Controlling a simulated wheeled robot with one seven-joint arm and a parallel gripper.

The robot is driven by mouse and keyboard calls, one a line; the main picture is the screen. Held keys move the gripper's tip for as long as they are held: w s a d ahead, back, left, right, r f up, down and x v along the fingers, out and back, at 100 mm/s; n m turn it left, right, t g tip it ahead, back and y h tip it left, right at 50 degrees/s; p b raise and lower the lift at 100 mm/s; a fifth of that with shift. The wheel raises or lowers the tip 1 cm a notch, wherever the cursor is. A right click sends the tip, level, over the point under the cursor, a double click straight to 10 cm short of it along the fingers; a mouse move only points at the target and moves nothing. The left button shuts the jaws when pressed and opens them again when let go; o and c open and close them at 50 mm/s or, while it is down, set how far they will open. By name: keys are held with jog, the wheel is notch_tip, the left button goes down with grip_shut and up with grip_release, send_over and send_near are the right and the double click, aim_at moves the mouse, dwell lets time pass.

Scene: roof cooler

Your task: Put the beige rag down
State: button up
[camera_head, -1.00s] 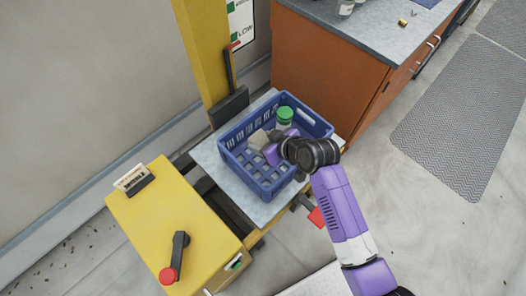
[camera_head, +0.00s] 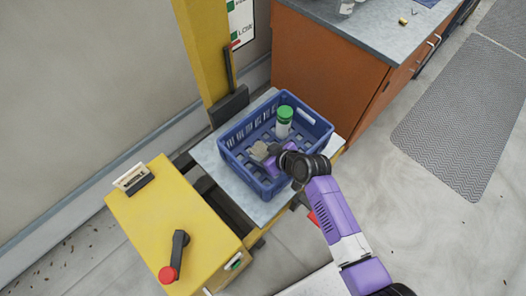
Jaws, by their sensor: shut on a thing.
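The beige rag (camera_head: 260,150) is in my gripper (camera_head: 267,157), inside the blue crate (camera_head: 262,188). My gripper reaches into the crate from the right and is shut on the rag. The rag is small in the picture, and I cannot tell whether it touches the crate's floor. My purple and black wrist hides part of the crate's right side.
A white jar with a green lid (camera_head: 284,120) stands upright in the crate's far corner. The crate sits on a grey platform (camera_head: 208,155) beside a yellow post (camera_head: 203,50). A brown cabinet (camera_head: 325,75) with a grey top stands behind right.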

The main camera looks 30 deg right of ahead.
jog(key=shift+s+f+b, duration=0.1)
jog(key=shift+f+b, duration=0.3)
jog(key=shift+f, duration=0.15)
jog(key=o, duration=1.1)
jog(key=shift+o, duration=1.4)
jog(key=shift+f, duration=0.1)
jog(key=shift+s+f, duration=0.1)
jog(key=shift+r+p, duration=0.3)
jog(key=v, duration=1.2)
jog(key=shift+r, duration=0.5)
